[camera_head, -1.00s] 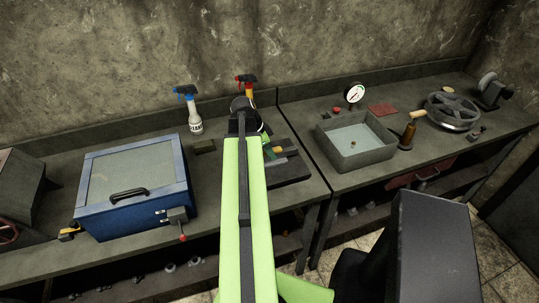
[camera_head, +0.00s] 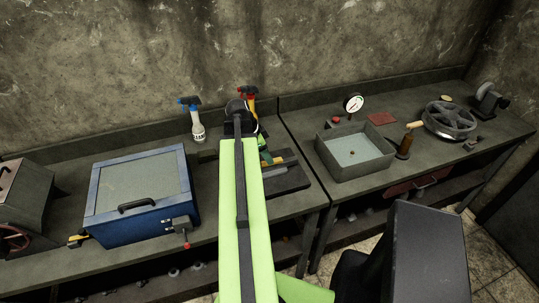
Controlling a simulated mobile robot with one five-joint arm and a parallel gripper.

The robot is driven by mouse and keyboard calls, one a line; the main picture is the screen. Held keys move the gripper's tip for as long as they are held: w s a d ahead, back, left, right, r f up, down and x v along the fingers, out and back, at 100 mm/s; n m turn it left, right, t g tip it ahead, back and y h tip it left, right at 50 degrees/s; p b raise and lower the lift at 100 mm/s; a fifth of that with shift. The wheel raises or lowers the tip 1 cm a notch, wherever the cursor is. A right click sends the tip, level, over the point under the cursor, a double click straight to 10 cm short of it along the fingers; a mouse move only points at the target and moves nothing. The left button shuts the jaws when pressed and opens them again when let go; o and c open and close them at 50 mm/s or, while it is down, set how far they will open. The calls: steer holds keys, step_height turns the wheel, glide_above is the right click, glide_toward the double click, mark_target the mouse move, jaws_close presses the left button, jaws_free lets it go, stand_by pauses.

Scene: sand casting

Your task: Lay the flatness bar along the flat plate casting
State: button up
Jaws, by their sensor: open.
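A dark flat plate (camera_head: 288,180), which looks like the flat plate casting, lies on the bench just right of my arm; my arm covers its left part. A small tan and green piece (camera_head: 275,160) is at its back left edge. I cannot tell whether this is the flatness bar; no bar shows clearly. My gripper (camera_head: 241,118) is at the far end of my green arm, over the back of the bench, left of and behind the plate. It is open, its fingers mostly hidden by the wrist, and I see nothing held.
A blue glass-topped cabinet (camera_head: 145,228) stands left. A white spray bottle (camera_head: 194,122) and a red-topped one (camera_head: 248,95) stand near the wall. Right are a water tray (camera_head: 356,170), pressure gauge (camera_head: 353,103) and spoked wheel (camera_head: 450,120). Bare bench shows between tray and plate.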

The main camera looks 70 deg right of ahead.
steer(key=p+v, duration=0.4)
steer(key=v, duration=0.2)
steer(key=shift+r, duration=0.25)
steer(key=shift+w+a, duration=0.1)
steer(key=shift+w, duration=0.05)
